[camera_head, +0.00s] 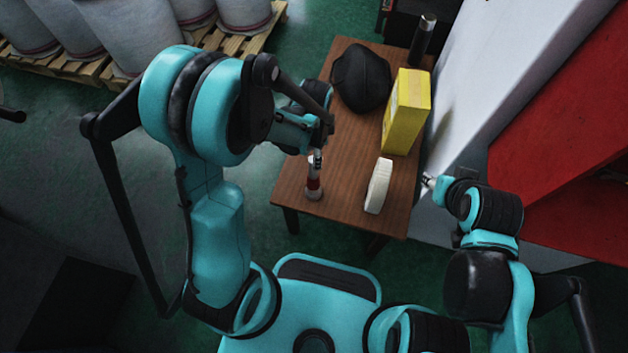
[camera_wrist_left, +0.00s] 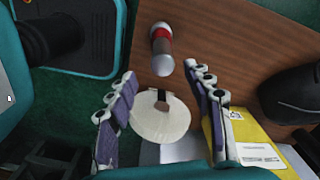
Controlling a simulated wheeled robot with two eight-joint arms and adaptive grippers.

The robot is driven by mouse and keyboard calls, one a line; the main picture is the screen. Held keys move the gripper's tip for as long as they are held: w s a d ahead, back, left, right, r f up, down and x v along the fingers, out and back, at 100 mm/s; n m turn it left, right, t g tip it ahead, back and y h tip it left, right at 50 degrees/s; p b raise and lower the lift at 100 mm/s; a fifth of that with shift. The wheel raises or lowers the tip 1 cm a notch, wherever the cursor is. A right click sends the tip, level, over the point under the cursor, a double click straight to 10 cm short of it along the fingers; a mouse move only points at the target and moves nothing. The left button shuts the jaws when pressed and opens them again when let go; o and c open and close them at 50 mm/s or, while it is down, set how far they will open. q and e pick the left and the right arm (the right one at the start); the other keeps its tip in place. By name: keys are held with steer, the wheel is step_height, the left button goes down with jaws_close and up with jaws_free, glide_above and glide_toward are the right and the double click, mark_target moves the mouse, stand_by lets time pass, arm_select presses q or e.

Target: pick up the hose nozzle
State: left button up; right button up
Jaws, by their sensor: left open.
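The hose nozzle (camera_head: 314,184), a small upright cylinder with a red band and pale ends, stands near the left front edge of the brown wooden table (camera_head: 344,195). It also shows in the left wrist view (camera_wrist_left: 162,50), just beyond the fingertips. My left gripper (camera_head: 318,157) is over the nozzle's top in the head view, partly hidden by its own arm. In the left wrist view its fingers (camera_wrist_left: 160,76) are spread and empty. I cannot tell if they touch the nozzle. My right gripper (camera_head: 430,182) is beside the table's right edge, too small to read its state.
A white rounded object (camera_head: 378,187) stands right of the nozzle. Behind it are a yellow box (camera_head: 406,112), a black rounded object (camera_head: 360,78) and a dark bottle (camera_head: 423,42). A pale wall (camera_head: 490,80) borders the right. Sacks on pallets (camera_head: 95,75) stand far left.

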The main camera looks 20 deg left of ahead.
arm_select(q)
steer(key=f, duration=0.1)
steer(key=f+b, duration=0.2)
steer(key=f, duration=0.1)
steer(key=shift+w+a+f, duration=0.1)
steer(key=shift+a, duration=0.2)
steer(key=shift+f+b, duration=0.3)
steer(key=shift+f, duration=0.15)
steer(key=shift+r, duration=0.1)
steer(key=shift+c, duration=0.6)
jaws_close()
steer(key=shift+r, duration=0.1)
